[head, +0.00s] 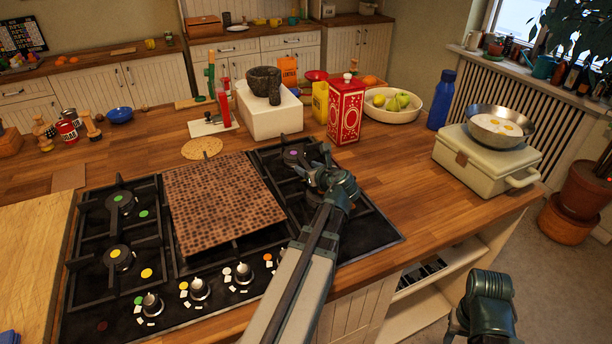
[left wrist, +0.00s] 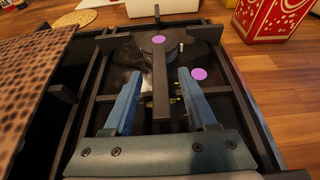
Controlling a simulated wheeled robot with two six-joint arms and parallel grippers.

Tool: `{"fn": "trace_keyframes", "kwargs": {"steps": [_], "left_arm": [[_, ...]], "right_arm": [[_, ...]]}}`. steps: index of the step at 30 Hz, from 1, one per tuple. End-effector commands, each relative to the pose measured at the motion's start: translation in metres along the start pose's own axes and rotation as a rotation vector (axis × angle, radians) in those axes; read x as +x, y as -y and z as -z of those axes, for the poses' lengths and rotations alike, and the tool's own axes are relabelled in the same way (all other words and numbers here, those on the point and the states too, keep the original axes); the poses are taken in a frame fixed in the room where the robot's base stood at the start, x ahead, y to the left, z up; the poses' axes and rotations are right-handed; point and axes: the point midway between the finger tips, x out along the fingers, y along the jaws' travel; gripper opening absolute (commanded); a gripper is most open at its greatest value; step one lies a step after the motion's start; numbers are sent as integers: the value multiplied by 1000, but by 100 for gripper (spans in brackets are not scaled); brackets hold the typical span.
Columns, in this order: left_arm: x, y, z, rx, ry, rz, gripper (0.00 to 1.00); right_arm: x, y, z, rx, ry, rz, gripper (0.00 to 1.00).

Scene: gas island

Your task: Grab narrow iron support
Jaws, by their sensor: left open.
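The narrow iron support (head: 373,228) is a black grate on the right side of the gas hob. It lies flat around the right burners. My left gripper (head: 322,172) is open over its back part. In the left wrist view, one bar of the narrow iron support (left wrist: 160,88) runs between the two open fingers of my left gripper (left wrist: 162,98), below or level with the tips. I cannot tell whether the fingers touch it. My forearm hides part of the grate in the head view. A teal part of my right arm shows at the bottom right, without visible fingers.
A brown patterned board (head: 222,200) covers the middle of the hob, close left of the grate. A red tin (head: 345,112) and a white block (head: 268,113) stand behind it. The wooden counter right of the hob (head: 420,205) is clear.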

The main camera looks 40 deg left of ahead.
Motion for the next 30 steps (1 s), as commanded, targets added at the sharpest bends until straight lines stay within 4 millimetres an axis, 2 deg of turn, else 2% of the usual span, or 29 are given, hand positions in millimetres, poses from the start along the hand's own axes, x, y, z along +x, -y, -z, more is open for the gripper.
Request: {"fn": "trace_keyframes", "kwargs": {"steps": [1, 3, 10, 19, 30], "left_arm": [[11, 1, 2, -1, 0, -2, 57], [16, 1, 1, 0, 0, -1, 57], [15, 0, 0, 1, 0, 1, 56], [15, 0, 0, 1, 0, 0, 2], [15, 0, 0, 0, 0, 0, 0]], "right_arm": [[6, 1, 0, 0, 0, 0, 50], [7, 1, 0, 0, 0, 0, 50], [6, 1, 0, 0, 0, 0, 50], [6, 1, 0, 0, 0, 0, 50], [6, 1, 0, 0, 0, 0, 50]]}}
